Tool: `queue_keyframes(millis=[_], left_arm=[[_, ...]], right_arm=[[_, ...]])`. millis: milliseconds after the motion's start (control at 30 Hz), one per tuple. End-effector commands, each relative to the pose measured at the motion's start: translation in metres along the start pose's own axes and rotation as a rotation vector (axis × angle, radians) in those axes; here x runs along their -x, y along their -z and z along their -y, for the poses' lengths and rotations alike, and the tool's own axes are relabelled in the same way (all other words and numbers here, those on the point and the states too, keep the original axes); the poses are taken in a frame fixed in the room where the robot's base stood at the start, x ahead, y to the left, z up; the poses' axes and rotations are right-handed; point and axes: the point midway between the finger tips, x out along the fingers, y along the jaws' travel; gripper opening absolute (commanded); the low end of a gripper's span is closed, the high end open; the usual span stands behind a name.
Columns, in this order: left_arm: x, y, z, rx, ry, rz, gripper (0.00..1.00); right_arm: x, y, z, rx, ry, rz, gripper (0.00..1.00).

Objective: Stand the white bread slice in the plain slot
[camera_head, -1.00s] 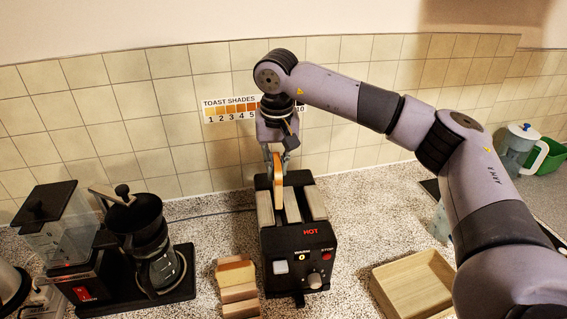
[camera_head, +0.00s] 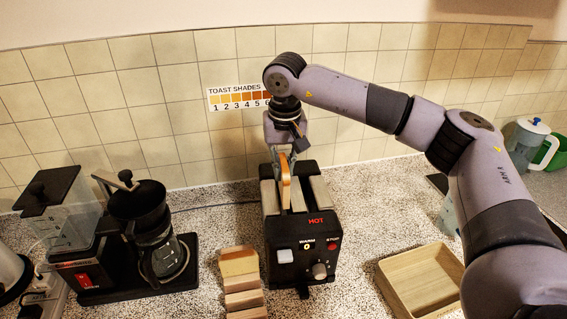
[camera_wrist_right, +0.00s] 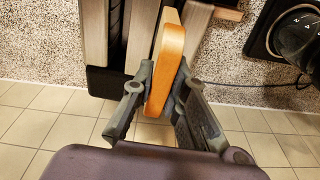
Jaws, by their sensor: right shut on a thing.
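The bread slice (camera_head: 285,190) is pale with a brown crust and stands on edge in my right gripper (camera_head: 283,160). The wrist view shows its orange-brown crust edge (camera_wrist_right: 166,70) between the two fingers (camera_wrist_right: 158,95), which are shut on it. The black toaster (camera_head: 303,240) has metal bars on top and a red HOT mark at the front right. The slice is at the left slot, on the side away from the HOT mark. Its lower part seems level with the toaster top; how deep it sits is hard to tell. My left gripper is not in view.
A wooden rack (camera_head: 245,299) with a tan slice-like piece (camera_head: 238,262) stands left of the toaster. An empty wooden tray (camera_head: 422,283) lies to the right. A coffee maker (camera_head: 145,240) stands at left. A tiled wall (camera_head: 190,140) rises close behind.

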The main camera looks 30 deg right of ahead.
Motion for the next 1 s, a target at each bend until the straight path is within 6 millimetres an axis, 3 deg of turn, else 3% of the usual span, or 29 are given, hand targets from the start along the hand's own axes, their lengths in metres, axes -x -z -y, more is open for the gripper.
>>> queue_keyframes(millis=[700,1000], left_arm=[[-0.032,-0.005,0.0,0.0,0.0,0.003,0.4],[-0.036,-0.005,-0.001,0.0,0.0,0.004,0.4]], right_arm=[[-0.045,-0.005,0.0,0.0,0.001,0.0,0.0],[-0.052,-0.006,0.0,0.0,0.001,0.0,0.0]])
